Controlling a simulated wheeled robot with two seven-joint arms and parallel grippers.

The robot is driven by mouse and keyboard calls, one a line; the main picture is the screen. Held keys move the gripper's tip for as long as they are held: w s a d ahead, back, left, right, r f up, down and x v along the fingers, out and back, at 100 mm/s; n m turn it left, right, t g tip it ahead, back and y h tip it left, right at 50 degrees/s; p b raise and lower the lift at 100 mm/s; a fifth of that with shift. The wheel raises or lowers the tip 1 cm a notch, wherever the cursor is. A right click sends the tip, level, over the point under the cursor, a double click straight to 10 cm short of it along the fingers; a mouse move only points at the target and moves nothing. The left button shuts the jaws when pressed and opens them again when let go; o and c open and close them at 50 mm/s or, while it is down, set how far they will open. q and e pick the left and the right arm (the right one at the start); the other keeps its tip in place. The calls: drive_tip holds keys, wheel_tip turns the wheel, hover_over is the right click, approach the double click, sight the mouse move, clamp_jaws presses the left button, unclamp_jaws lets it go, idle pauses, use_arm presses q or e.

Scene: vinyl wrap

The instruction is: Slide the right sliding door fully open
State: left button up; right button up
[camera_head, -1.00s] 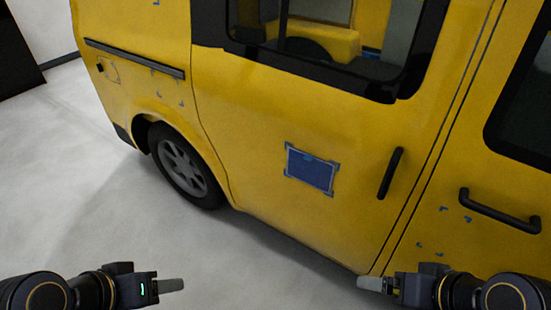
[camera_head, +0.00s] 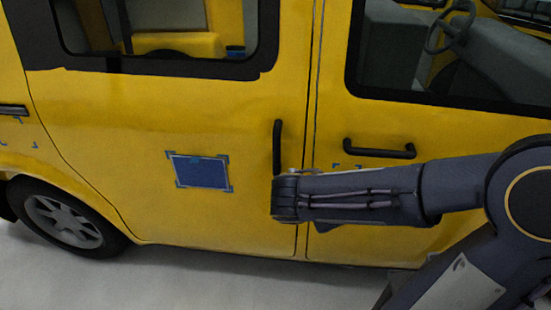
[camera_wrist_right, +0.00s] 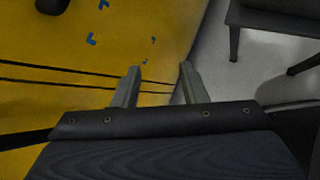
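The yellow van's sliding door (camera_head: 110,130) stands closed, flush with the body in the head view. Its upright black handle (camera_head: 277,142) is near the door's right edge. My right arm comes in from the right, and its wrist end (camera_head: 285,195) appears just below the handle, partly overlapping its lower end. The fingers are hidden there. In the right wrist view my right gripper (camera_wrist_right: 160,69) is open, with nothing between its fingers, over yellow bodywork and dark door seams. I cannot tell whether it touches the van. My left gripper is out of view.
A blue taped panel (camera_head: 201,171) is on the sliding door. The front door's horizontal handle (camera_head: 380,149) is right of the seam, above my forearm. The rear wheel (camera_head: 65,222) is at left. A dark table-like piece (camera_wrist_right: 275,18) stands on pale floor in the wrist view.

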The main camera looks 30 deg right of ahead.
drive_tip(key=w+a+r+n+t+h+b, duration=0.2)
drive_tip(key=w+a+n+t+h, duration=0.25)
drive_tip(key=w+n, duration=0.4)
drive_tip(key=n+t, duration=0.3)
drive_tip(key=t, duration=0.2)
approach(275, 149)
drive_tip(key=x, duration=0.4)
drive_tip(key=shift+y, duration=0.25)
drive_tip(key=x, duration=0.7)
drive_tip(key=shift+d, duration=0.1)
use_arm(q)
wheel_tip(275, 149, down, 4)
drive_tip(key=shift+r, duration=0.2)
use_arm(e)
clamp_jaws()
